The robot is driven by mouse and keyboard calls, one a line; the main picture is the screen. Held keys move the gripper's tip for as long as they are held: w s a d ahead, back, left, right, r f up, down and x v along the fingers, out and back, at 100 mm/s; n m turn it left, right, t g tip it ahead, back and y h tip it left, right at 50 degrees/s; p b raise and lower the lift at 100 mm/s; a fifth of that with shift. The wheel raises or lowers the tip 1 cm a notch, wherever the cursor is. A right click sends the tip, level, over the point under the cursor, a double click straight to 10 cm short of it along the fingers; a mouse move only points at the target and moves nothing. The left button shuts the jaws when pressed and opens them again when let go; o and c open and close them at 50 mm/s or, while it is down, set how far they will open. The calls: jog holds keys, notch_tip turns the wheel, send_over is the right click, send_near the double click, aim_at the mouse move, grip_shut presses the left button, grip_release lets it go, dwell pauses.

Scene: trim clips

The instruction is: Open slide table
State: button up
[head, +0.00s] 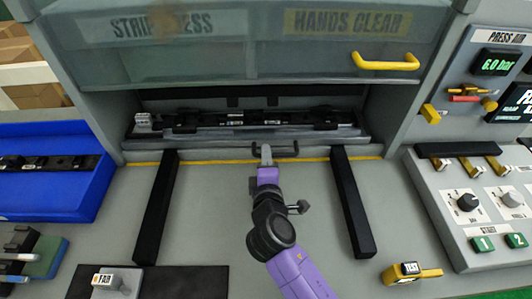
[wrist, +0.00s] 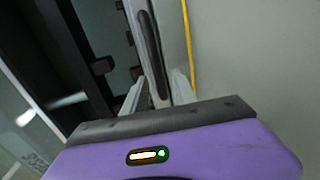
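The slide table (head: 215,146) sits back inside the press opening, under the raised clear guard. A black fixture with clips (head: 262,120) lies on it. Its dark bar handle (head: 288,150) is on the front edge and also shows as a dark elongated bar in the wrist view (wrist: 150,42). My gripper (head: 266,152) is at the handle's left part, in front of the table's edge. In the wrist view its two pale fingers (wrist: 158,92) are apart, with the table's front between or just beyond them. I cannot tell whether they touch the handle.
Two black rails (head: 156,205) and (head: 351,200) run toward me, with bare grey bench between them. The guard has a yellow handle (head: 386,62).

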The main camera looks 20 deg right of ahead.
jog(key=shift+x, duration=0.95)
jog(key=shift+s, duration=0.1)
jog(key=shift+c, duration=0.4)
grip_shut()
dwell(0.3)
